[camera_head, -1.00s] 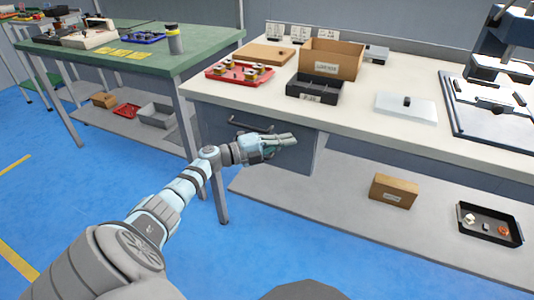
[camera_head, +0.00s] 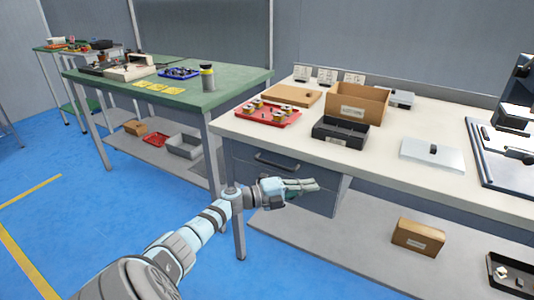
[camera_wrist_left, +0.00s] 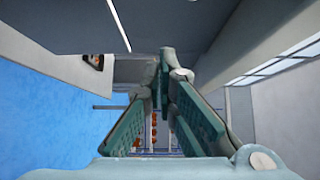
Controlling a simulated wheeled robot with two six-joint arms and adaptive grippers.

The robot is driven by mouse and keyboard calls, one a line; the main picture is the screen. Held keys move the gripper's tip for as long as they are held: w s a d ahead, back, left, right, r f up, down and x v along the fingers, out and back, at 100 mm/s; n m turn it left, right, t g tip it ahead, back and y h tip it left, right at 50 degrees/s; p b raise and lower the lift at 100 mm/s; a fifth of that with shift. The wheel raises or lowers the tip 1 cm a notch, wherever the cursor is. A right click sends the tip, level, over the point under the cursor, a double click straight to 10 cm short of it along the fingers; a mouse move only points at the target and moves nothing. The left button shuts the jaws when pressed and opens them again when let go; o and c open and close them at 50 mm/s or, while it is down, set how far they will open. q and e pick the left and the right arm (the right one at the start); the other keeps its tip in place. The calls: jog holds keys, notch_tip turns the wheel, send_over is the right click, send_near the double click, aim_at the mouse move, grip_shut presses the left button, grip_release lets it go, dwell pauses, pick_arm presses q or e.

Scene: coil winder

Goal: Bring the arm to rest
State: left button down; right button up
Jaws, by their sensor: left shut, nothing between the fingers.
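My left arm reaches in from the lower left in the head view. My left gripper (camera_head: 312,185) is shut and empty, below the edge of the white-topped bench (camera_head: 395,168) and in front of its grey drawer (camera_head: 290,180). I cannot tell whether it touches the drawer front. In the left wrist view the two green-padded fingers (camera_wrist_left: 165,62) meet at their tips with nothing between them. My right gripper is not in view.
The bench holds a red tray (camera_head: 268,122) of spools, a black bin (camera_head: 340,133), a cardboard box (camera_head: 357,103) and a clear-looking flat case (camera_head: 432,155). A small carton (camera_head: 417,237) stands on the lower shelf. A green table (camera_head: 200,97) stands left. Blue floor (camera_head: 60,235) is open at left.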

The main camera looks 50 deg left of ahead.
pick_arm(q)
jog(key=p+v, duration=0.2)
jog(key=v, duration=0.9)
jog(key=shift+s+d, duration=0.2)
jog(key=shift+d, duration=0.15)
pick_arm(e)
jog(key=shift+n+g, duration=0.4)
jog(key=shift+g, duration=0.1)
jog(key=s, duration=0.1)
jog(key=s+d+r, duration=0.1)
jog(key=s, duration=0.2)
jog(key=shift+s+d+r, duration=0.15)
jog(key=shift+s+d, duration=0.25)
pick_arm(q)
jog(key=shift+r, duration=0.1)
